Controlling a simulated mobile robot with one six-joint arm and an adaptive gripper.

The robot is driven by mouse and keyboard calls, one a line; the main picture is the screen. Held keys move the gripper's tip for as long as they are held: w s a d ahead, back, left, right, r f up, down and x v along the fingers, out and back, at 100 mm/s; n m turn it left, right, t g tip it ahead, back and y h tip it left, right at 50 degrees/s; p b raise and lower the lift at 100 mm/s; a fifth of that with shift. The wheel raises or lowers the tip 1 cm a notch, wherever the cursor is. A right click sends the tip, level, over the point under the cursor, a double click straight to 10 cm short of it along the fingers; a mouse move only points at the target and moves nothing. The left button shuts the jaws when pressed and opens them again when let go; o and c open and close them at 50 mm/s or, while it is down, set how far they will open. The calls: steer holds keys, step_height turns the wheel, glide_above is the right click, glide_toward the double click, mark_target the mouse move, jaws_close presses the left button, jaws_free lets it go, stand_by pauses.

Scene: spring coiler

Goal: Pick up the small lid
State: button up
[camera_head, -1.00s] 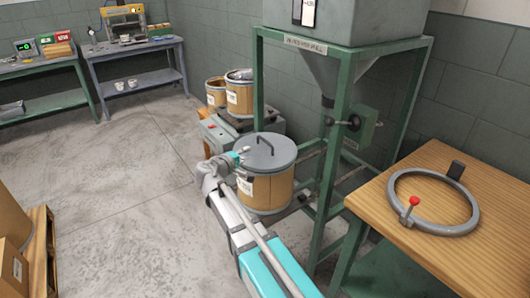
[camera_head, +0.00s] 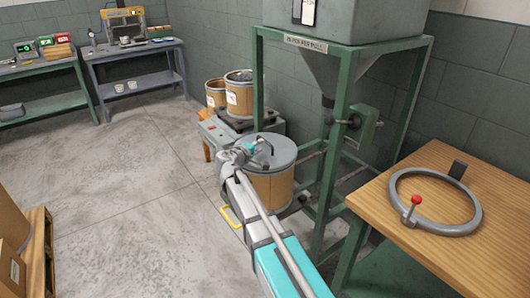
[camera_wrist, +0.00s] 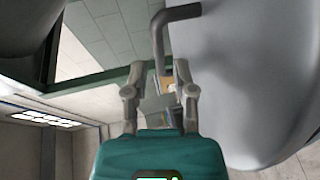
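A round grey lid (camera_head: 283,152) with a bent bar handle (camera_head: 264,143) lies on a tan drum (camera_head: 271,188) in the head view. My gripper (camera_head: 247,150) is over the lid's left part, close to the handle. In the wrist view the lid (camera_wrist: 255,75) fills the right side, and its handle (camera_wrist: 178,14) bends down towards the space between my fingertips (camera_wrist: 158,68). The two fingers stand apart. I cannot tell whether either touches the handle. My arm hides part of the drum's left side.
A green hopper frame (camera_head: 340,130) stands right behind the drum. Two more drums (camera_head: 240,97) are at the back. A wooden table (camera_head: 440,190) with a grey ring (camera_head: 467,215) is at the right. A yellow piece (camera_head: 230,217) lies beside my arm.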

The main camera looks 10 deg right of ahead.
mark_target(266, 141)
steer(key=shift+b+x, duration=0.45)
steer(key=shift+x, duration=2.2)
steer(key=shift+w+a, duration=0.1)
steer(key=shift+a, duration=0.1)
jaws_close()
